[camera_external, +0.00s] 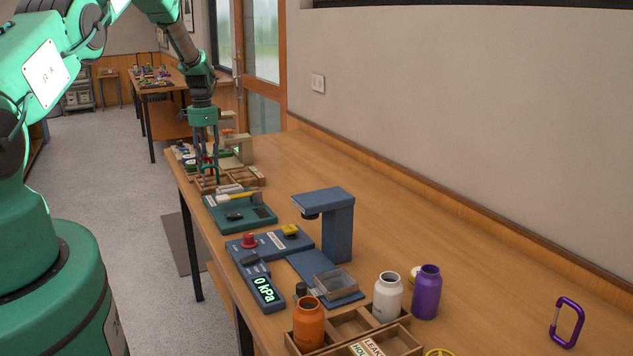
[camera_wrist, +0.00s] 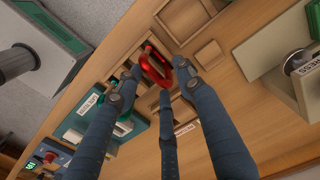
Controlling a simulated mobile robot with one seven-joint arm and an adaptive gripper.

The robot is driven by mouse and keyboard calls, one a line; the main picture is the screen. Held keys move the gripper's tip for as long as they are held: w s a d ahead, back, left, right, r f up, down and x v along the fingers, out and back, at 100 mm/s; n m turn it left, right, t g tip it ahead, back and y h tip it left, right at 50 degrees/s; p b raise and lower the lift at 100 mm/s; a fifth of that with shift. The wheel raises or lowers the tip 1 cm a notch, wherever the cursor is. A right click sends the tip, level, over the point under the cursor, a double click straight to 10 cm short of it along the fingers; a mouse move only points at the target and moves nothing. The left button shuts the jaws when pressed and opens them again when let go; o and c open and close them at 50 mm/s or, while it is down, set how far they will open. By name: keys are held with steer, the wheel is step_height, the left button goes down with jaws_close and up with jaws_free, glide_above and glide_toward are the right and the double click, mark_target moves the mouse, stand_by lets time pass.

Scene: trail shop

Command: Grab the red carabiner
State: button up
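The red carabiner (camera_wrist: 153,66) shows in the wrist view, over a wooden compartment tray (camera_wrist: 172,20). My gripper (camera_wrist: 160,77) has its three blue-grey fingers spread around the carabiner. The right fingertip overlaps the carabiner's right side; whether it touches is unclear. The left and middle fingertips look apart from it. In the external view my gripper (camera_external: 208,178) points down over the wooden tray (camera_external: 250,178) at the bench's far end; the red carabiner is hard to make out there.
A beige device (camera_external: 243,147) stands just beyond the tray. Nearer are a teal tray (camera_external: 222,217), a blue stand (camera_external: 338,230), an orange bottle (camera_external: 308,325), a white bottle (camera_external: 387,299), a purple bottle (camera_external: 426,293) and a purple carabiner (camera_external: 567,322).

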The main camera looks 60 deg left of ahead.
jaws_close()
steer(key=shift+r, duration=0.2)
steer(key=shift+r, duration=4.85)
